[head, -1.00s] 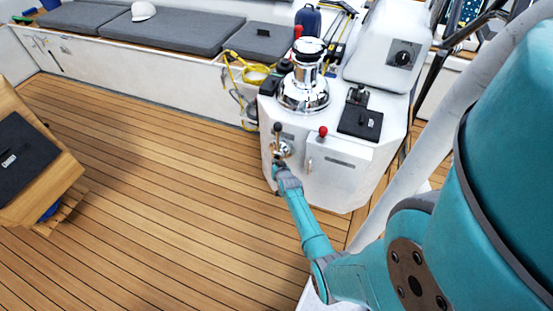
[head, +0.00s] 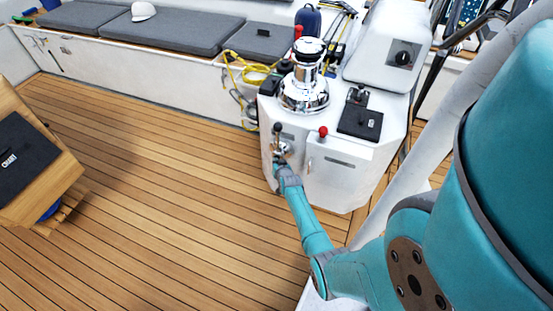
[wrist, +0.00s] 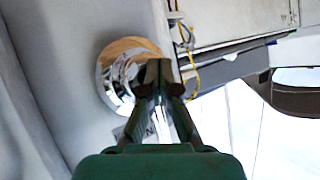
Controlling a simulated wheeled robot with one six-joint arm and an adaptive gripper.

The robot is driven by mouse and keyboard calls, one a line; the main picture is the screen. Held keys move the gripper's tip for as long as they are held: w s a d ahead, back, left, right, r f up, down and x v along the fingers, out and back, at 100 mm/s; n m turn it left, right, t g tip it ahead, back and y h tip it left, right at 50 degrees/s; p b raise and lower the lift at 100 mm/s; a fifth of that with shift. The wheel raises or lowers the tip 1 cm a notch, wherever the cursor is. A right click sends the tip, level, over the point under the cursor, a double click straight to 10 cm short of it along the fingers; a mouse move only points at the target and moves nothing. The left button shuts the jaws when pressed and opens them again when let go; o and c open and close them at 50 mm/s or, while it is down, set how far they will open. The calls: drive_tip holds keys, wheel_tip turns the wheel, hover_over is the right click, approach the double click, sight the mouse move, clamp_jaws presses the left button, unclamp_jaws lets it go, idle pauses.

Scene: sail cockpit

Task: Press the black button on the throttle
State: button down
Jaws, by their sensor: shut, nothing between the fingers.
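The throttle (head: 284,149) is on the front face of the white console, with a round chrome base and an upright lever topped by a dark knob (head: 277,127). My gripper (head: 280,163) is at the lower edge of the chrome base in the head view. In the wrist view, my gripper (wrist: 159,68) is shut and empty, its fingertips overlapping the right part of the chrome base (wrist: 112,72). I cannot tell whether they touch it. The black button cannot be made out; the fingers may hide it.
A chrome winch (head: 304,92) sits on top. A yellow rope (head: 240,68) hangs to the left.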

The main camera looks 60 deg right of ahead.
drive_tip(key=shift+a, duration=0.9)
drive_tip(key=shift+s+a, duration=0.15)
drive_tip(key=shift+a, duration=1.1)
drive_tip(key=shift+s+a, duration=0.1)
drive_tip(key=shift+a, duration=1.15)
